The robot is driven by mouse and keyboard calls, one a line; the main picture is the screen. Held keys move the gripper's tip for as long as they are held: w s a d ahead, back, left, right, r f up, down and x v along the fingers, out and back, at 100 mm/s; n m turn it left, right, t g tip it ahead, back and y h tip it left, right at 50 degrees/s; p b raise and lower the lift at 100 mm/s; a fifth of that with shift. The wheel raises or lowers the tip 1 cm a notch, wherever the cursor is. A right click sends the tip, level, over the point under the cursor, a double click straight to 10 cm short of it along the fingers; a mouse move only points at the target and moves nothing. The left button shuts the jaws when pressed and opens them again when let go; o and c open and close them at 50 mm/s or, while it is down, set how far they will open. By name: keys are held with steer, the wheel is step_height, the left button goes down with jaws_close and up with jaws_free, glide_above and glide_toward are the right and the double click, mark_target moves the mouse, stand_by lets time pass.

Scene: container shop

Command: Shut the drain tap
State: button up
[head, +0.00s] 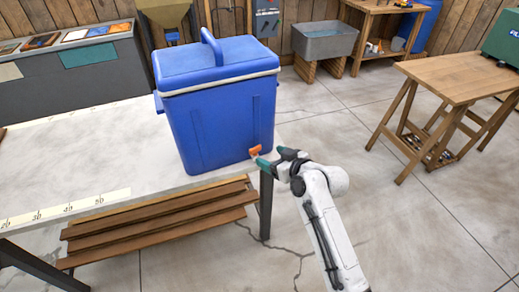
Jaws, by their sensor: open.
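A blue cooler (220,115) with a closed lid and a raised handle stands upright near the right end of the grey table. Its drain tap (254,152) is a small orange piece low on the cooler's right side. My gripper (268,160) has teal fingertips and reaches in from the lower right. It is open, with its fingertips right at the tap. I cannot tell whether they touch it. The tap is small, and its handle position is not clear.
The grey table (100,160) has a measuring strip (70,205) along its front edge and wooden planks (155,218) below. A wooden trestle table (455,78) stands at the right. A grey sink (325,40) is at the back. The floor between is clear.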

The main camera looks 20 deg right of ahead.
mark_target(256, 150)
steer(key=shift+x, duration=3.6)
steer(key=shift+s, duration=0.1)
steer(key=c, duration=1.1)
